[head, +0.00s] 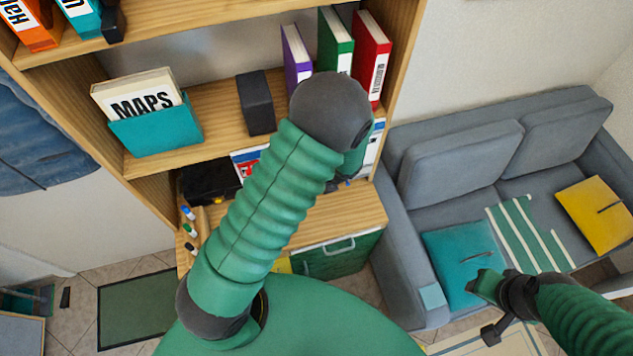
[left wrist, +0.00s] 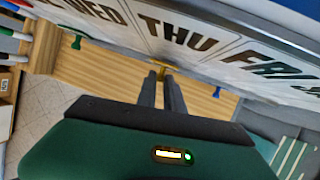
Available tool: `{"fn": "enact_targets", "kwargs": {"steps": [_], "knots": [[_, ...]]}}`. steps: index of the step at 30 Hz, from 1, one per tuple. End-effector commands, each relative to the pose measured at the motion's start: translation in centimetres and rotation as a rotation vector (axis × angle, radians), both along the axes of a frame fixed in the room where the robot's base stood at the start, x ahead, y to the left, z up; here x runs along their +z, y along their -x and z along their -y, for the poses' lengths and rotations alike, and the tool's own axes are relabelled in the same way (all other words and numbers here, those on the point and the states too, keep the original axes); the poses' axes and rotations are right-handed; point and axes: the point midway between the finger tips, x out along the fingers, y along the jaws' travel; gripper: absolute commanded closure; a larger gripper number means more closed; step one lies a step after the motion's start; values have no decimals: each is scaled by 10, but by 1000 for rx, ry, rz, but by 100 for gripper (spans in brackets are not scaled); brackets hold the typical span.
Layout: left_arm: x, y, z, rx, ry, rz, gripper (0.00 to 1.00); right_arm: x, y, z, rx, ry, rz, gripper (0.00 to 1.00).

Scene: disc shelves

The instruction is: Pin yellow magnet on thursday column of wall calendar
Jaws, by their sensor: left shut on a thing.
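The wall calendar (left wrist: 205,60) shows large WED, THU and FRI headings in the left wrist view. In the head view only parts of it show behind my left arm, on the shelf back. My left gripper (left wrist: 162,76) is shut on the yellow magnet (left wrist: 162,67), at the THU column just under its heading. I cannot tell whether the magnet touches the calendar. The head view hides this gripper behind my arm. A green magnet (left wrist: 77,42) is at the left and a blue magnet (left wrist: 217,92) at the right. My right gripper (head: 490,306) is over the sofa's front, its jaws unclear.
The wooden shelf unit (head: 222,95) holds a teal box (head: 155,130) of maps, a dark block (head: 255,103) and several binders. Markers (head: 189,230) stand left of the desk surface (head: 335,212). A grey sofa (head: 447,165) with cushions is at the right.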

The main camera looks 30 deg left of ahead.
Motion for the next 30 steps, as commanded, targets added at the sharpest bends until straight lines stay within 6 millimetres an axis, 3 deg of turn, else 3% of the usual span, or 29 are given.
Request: {"fn": "enact_targets", "kwargs": {"steps": [26, 27, 30], "knots": [[0, -7, -8, -1, -1, 0, 100, 5, 0, 0, 0, 0, 0, 62], [0, -7, -8, 0, -1, 1, 84, 5, 0, 0, 0, 0, 0, 62], [0, -7, -8, -1, -1, 0, 71, 5, 0, 0, 0, 0, 0, 62]]}}
